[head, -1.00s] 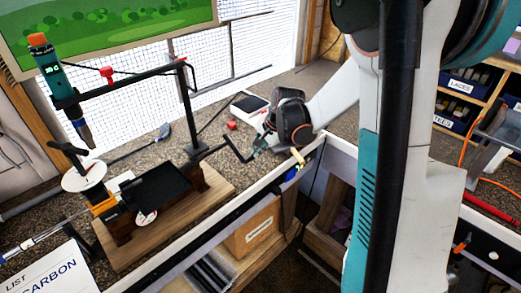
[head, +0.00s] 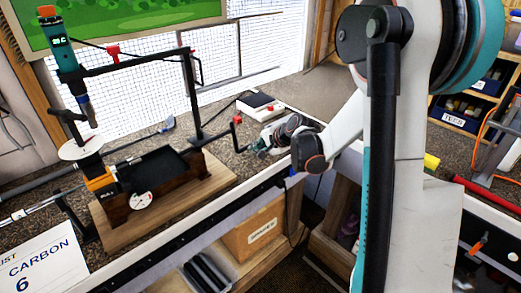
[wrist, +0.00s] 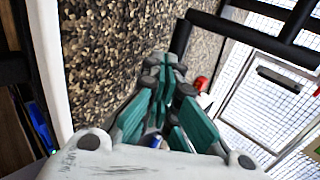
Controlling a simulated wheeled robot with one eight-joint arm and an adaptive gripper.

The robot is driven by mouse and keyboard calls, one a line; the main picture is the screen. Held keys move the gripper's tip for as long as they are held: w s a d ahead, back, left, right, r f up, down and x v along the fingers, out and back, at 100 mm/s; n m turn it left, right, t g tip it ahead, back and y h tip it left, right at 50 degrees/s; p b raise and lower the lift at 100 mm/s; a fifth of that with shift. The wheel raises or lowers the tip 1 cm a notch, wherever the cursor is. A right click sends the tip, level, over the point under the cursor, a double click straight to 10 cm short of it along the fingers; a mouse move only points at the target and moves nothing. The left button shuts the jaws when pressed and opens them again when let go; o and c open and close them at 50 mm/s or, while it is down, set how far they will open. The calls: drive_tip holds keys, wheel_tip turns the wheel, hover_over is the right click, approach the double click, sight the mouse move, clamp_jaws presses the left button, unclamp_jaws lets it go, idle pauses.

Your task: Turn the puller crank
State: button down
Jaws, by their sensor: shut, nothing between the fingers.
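The puller crank (head: 235,137) is a thin black bent arm at the right end of the puller on the bench. A small red piece (head: 237,119) shows at its top; I cannot tell whether it is attached. My gripper (head: 257,149) is just right of the crank, low over the bench near its front edge. In the wrist view its teal fingers (wrist: 167,66) are closed together with nothing between them. I cannot tell whether the fingertips touch the crank. The puller (head: 150,172) has a black bed and a white dial, on a wooden board.
A small white-edged box (head: 258,104) lies behind my gripper. The bench's white front edge (head: 165,232) runs below. A CARBON list card (head: 45,262) is at lower left. Speckled bench (head: 325,92) is free at the back.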

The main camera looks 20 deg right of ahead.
drive_tip(key=shift+x, duration=0.8)
drive_tip(key=shift+w+r, duration=0.1)
